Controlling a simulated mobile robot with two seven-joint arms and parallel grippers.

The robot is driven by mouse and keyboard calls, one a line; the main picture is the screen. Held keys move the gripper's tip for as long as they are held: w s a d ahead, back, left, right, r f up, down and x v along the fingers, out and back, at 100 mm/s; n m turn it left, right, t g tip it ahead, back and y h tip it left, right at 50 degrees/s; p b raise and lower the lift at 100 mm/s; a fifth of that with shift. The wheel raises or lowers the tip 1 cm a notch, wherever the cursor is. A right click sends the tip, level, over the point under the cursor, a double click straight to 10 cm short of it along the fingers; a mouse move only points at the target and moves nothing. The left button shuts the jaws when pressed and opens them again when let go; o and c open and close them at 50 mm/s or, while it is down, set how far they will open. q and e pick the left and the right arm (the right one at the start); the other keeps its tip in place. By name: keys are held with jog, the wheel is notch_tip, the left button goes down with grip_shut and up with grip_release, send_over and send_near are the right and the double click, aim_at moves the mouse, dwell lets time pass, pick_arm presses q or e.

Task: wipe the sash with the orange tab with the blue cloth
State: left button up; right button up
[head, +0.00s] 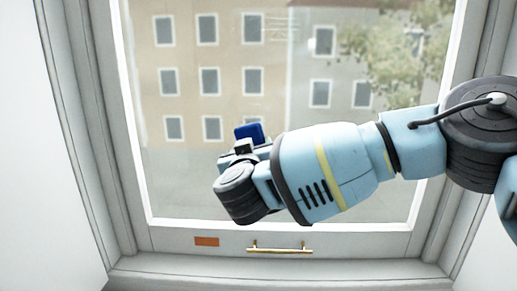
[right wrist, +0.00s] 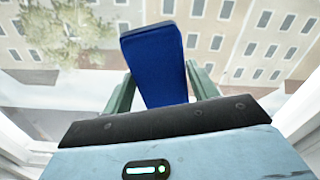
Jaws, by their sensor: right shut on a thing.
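The window sash (head: 180,238) has a pale frame around one large glass pane, with an orange tab (head: 206,241) on its bottom rail. The blue cloth (head: 250,131) looks like a thick folded pad and is in front of the lower middle of the glass. In the right wrist view the cloth (right wrist: 155,65) sticks out between two green-grey fingers. My right gripper (head: 240,146) is shut on it. I cannot tell whether the cloth touches the glass. My right forearm hides part of the lower right glass. My left gripper is not in view.
A brass handle (head: 280,249) is on the bottom rail, right of the orange tab. Faint pale marks (head: 272,27) show near the top of the pane. A sill (head: 270,270) runs below the sash, and white walls (head: 30,150) flank it. Buildings and a tree show through the glass.

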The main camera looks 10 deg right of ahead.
aim_at(253, 135)
jog(key=shift+w+a, duration=0.25)
jog(key=shift+a, duration=0.55)
jog(key=shift+w+a, duration=0.2)
jog(key=shift+a, duration=0.6)
jog(key=shift+r+p, duration=1.05)
jog(key=shift+r, duration=0.65)
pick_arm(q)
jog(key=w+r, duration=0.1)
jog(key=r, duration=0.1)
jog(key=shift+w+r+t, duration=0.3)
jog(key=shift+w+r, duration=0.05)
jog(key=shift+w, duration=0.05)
pick_arm(e)
jog(key=shift+f, duration=0.1)
jog(key=shift+s+d+p, duration=0.25)
jog(key=shift+d+p, duration=0.15)
jog(key=shift+d, duration=0.3)
jog(key=shift+s+d+p, duration=0.2)
jog(key=shift+d+p, duration=0.15)
jog(key=shift+d, duration=0.55)
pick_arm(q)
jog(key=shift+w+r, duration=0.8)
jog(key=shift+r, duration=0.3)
pick_arm(e)
jog(key=shift+s+f, duration=0.1)
jog(key=shift+d, duration=0.1)
